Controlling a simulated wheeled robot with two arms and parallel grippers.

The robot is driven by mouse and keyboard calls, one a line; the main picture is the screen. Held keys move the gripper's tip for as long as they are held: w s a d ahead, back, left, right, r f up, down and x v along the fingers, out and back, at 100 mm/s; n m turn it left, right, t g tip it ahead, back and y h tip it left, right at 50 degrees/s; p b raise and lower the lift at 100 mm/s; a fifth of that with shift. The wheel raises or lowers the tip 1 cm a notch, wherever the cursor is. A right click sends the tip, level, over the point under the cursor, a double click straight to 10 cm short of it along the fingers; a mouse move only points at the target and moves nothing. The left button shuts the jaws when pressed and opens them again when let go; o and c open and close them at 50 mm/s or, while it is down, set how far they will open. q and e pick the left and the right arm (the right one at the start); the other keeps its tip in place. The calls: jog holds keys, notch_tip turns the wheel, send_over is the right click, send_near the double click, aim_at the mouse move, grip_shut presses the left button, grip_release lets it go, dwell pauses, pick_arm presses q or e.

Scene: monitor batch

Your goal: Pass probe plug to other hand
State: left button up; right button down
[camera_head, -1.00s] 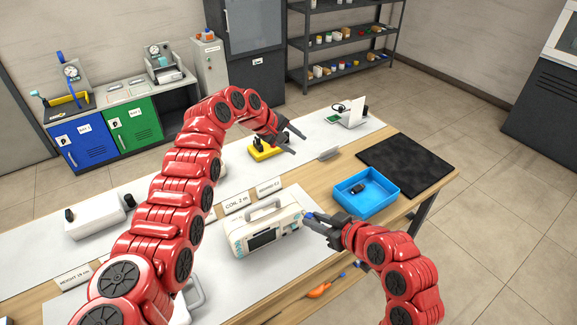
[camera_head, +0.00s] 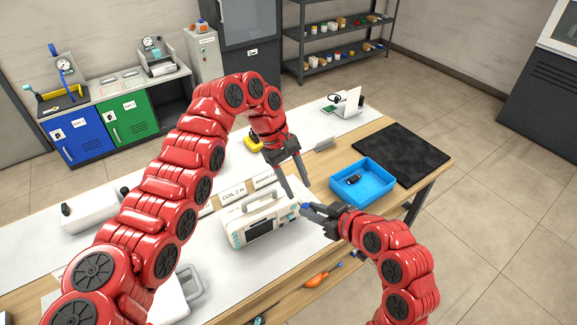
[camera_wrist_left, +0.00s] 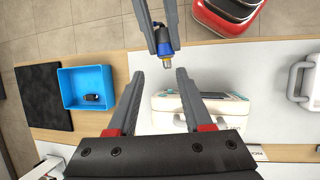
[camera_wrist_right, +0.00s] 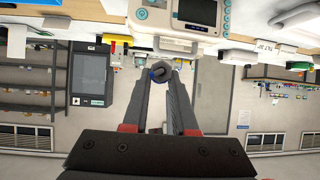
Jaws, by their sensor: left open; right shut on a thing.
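The probe plug (camera_head: 304,208) is small, blue with a metal tip. My right gripper (camera_head: 311,211) is shut on it, just beside the right end of the white monitor (camera_head: 262,213). In the left wrist view the plug (camera_wrist_left: 167,52) points with its metal tip toward my left gripper (camera_wrist_left: 160,75). That gripper is open and empty. Its fingertips lie either side of the line of the plug, just short of it or level with its tip. In the head view my left gripper (camera_head: 298,190) hangs over the monitor's right end.
A blue tray (camera_head: 360,200) with a small dark part stands to the right, near a black mat (camera_head: 405,153). An orange-handled tool (camera_head: 318,278) lies at the table's front edge. A yellow object (camera_head: 254,142) is partly hidden behind my left arm.

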pick_arm(q)
jog(key=shift+x, duration=2.2)
jog(key=shift+c, duration=0.3)
jog(key=c, duration=0.7)
jog(key=shift+d, duration=0.1)
grip_shut()
pick_arm(e)
jog(key=shift+a, duration=0.1)
pick_arm(q)
jog(key=shift+r, duration=0.1)
pick_arm(e)
jog(key=shift+s, duration=0.1)
jog(key=c, duration=0.6)
grip_release()
jog(key=shift+r, duration=0.1)
